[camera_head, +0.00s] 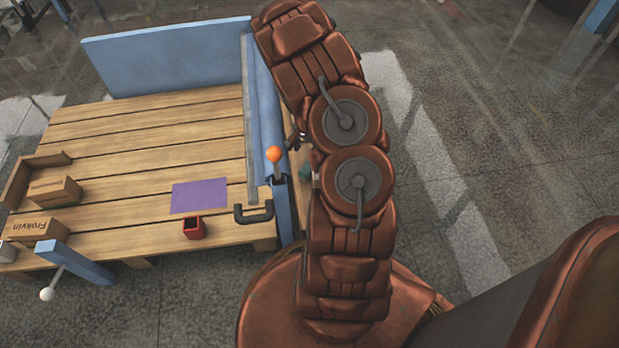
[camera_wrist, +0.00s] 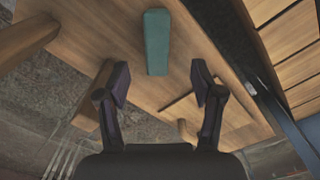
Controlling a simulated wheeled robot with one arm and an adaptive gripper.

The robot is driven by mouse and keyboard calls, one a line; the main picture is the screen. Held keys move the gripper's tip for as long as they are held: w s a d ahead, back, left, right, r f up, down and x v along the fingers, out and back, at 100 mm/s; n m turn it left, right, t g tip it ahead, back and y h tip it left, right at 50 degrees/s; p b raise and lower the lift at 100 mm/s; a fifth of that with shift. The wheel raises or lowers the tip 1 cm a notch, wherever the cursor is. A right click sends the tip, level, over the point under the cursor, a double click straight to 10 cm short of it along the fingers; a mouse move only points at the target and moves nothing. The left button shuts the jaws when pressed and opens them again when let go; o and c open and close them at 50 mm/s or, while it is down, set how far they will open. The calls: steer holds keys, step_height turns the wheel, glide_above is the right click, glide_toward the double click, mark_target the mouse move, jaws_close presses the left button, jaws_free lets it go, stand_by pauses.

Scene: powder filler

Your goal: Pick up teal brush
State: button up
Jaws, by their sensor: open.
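The teal brush (camera_wrist: 156,42) is a plain oblong block in the wrist view, lying on a wooden surface (camera_wrist: 95,20). A small teal patch (camera_head: 305,172) shows beside my arm in the head view, mostly hidden by it; it looks like the same brush. My gripper (camera_wrist: 160,84) is open and empty in the wrist view. The brush lies beyond the fingertips, roughly in line with the gap between them, and is not touched. In the head view my arm covers most of the gripper.
A blue rail (camera_head: 262,110) with an orange-knobbed lever (camera_head: 274,155) runs between the slatted platform (camera_head: 140,130) and my arm. The platform holds a purple sheet (camera_head: 200,195), a red cup (camera_head: 193,229) and wooden boxes (camera_head: 55,191). A dark rail (camera_wrist: 285,125) stands right in the wrist view.

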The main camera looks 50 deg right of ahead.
steer(key=f, duration=0.2)
steer(key=d+f+b, duration=0.1)
steer(key=f, duration=0.1)
steer(key=shift+s, duration=0.15)
steer(key=shift+f+b, duration=1.7)
steer(key=shift+f, duration=1.9)
steer(key=shift+c, duration=0.2)
jaws_close()
step_height(320, 180, up, 10)
steer(key=p, duration=0.4)
